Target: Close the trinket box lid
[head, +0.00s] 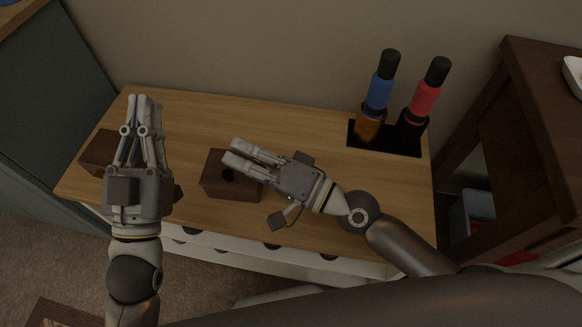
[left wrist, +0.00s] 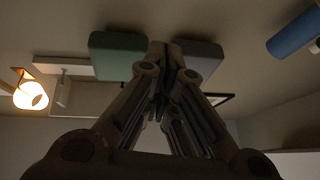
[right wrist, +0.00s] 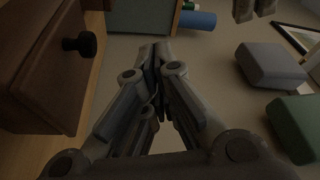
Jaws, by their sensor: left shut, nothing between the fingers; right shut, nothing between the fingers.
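A small dark brown wooden box (head: 213,183) with a round black knob stands near the middle of the wooden top. Its knobbed face fills the left of the right wrist view (right wrist: 35,85). I cannot tell how its lid stands. My right gripper (head: 230,150) is shut and empty, its fingers over or just beside the box's right part, partly covering it. A second dark brown block or box (head: 98,150) lies at the left end, partly hidden by my left gripper. My left gripper (head: 145,98) is shut and empty, raised above the left end and pointing away.
A blue bottle (head: 379,92) and a red bottle (head: 424,98) with black caps stand in a dark recess or tray (head: 387,148) at the back right of the wooden top (head: 290,125). A dark wooden piece of furniture (head: 505,130) stands at the right. The back middle is clear.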

